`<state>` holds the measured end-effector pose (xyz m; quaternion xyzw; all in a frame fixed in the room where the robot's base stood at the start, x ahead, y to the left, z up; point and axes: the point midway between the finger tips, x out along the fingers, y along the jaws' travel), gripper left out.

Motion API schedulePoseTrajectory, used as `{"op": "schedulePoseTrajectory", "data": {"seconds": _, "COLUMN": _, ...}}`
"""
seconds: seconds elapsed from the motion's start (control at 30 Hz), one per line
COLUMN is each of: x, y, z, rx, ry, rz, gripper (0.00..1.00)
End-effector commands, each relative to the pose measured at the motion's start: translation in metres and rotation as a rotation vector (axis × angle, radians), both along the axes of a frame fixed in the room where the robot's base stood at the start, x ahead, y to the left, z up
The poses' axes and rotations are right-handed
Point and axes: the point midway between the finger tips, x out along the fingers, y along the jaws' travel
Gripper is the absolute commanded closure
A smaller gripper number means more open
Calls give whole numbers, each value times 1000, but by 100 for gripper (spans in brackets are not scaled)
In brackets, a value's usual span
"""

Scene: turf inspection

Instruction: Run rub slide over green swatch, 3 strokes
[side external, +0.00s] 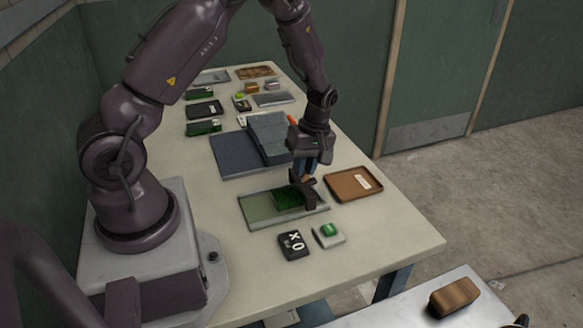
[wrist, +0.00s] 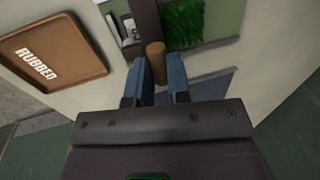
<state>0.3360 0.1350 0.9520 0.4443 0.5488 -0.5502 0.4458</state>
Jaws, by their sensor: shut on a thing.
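The green swatch (side external: 287,198), a square of short turf, lies on a flat grey-green board (side external: 258,208) near the front of the table. It also shows in the wrist view (wrist: 184,20). My gripper (side external: 306,172) points down at the swatch's right side, its blue fingers shut on the wooden peg handle (wrist: 156,62) of the rub slide. The slide's dark body (side external: 308,190) stands at the swatch's right edge, over the board. I cannot tell whether its underside touches the turf or the board.
A brown tray (side external: 345,188) labelled RUBBED (wrist: 33,63) stands empty to the right. A black counter (side external: 293,245) and a white block with a green button (side external: 328,235) sit in front. A blue-grey case (side external: 235,155) and several turf samples lie behind. The table's front corner is clear.

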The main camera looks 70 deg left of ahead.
Motion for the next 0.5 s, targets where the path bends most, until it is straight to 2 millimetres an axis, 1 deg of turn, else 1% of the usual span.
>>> {"op": "schedulePoseTrajectory", "data": {"seconds": 0.03, "x": 6, "y": 2, "z": 1, "rx": 6, "ry": -19, "rz": 1, "gripper": 100}}
{"op": "schedulePoseTrajectory", "data": {"seconds": 0.23, "x": 7, "y": 1, "z": 1, "rx": 7, "ry": -24, "rz": 1, "gripper": 100}}
{"op": "schedulePoseTrajectory", "data": {"seconds": 0.27, "x": 7, "y": 1, "z": 1, "rx": 7, "ry": -25, "rz": 1, "gripper": 78}}
{"op": "schedulePoseTrajectory", "data": {"seconds": 0.3, "x": 7, "y": 1, "z": 1, "rx": 7, "ry": -24, "rz": 1, "gripper": 69}}
{"op": "schedulePoseTrajectory", "data": {"seconds": 0.33, "x": 7, "y": 1, "z": 1, "rx": 6, "ry": -23, "rz": 1, "gripper": 62}}
{"op": "schedulePoseTrajectory", "data": {"seconds": 0.37, "x": 6, "y": 1, "z": 1, "rx": 6, "ry": -22, "rz": 0, "gripper": 57}}
{"op": "schedulePoseTrajectory", "data": {"seconds": 0.5, "x": 5, "y": 1, "z": 1, "rx": 5, "ry": -19, "rz": 0, "gripper": 57}}
